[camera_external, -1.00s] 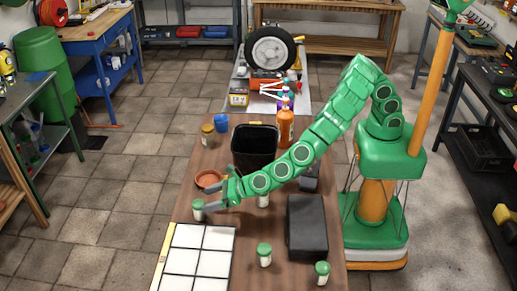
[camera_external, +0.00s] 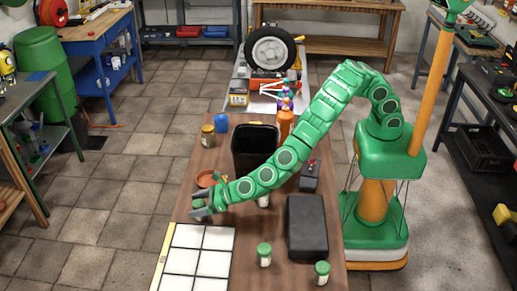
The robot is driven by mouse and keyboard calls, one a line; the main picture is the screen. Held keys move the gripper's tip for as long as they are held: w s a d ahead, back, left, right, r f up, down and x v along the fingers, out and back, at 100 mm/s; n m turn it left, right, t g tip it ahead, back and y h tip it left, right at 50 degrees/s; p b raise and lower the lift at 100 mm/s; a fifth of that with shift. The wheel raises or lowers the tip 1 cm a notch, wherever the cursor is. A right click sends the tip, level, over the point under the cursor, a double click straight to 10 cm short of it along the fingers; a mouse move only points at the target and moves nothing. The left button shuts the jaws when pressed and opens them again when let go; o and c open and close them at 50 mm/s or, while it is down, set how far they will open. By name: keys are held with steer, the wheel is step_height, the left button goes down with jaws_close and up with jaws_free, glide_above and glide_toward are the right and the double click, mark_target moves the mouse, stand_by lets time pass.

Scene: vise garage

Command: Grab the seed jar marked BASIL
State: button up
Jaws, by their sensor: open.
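My gripper (camera_external: 201,203) is open at the left edge of the table, low over its top. A small green-lidded jar (camera_external: 197,204) shows between its fingers, partly hidden by them; I cannot tell whether they touch it. A second jar (camera_external: 263,201) stands under my forearm, mostly hidden. Two more white jars with green lids stand upright near the front: one right of the tray (camera_external: 264,256) and one at the front right (camera_external: 322,274). The labels are too small to read, so I cannot tell which jar is marked BASIL.
A white sectioned tray (camera_external: 198,258) lies at the front left. A dark box (camera_external: 307,226) is on the right. A black bin (camera_external: 254,148), orange bottle (camera_external: 285,124), blue cup (camera_external: 221,122), brown jar (camera_external: 208,136) and terracotta dish (camera_external: 206,178) stand farther back.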

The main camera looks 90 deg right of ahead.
steer(key=shift+x, duration=1)
steer(key=shift+c, duration=0.3)
steer(key=c, duration=1.1)
steer(key=shift+r, duration=0.15)
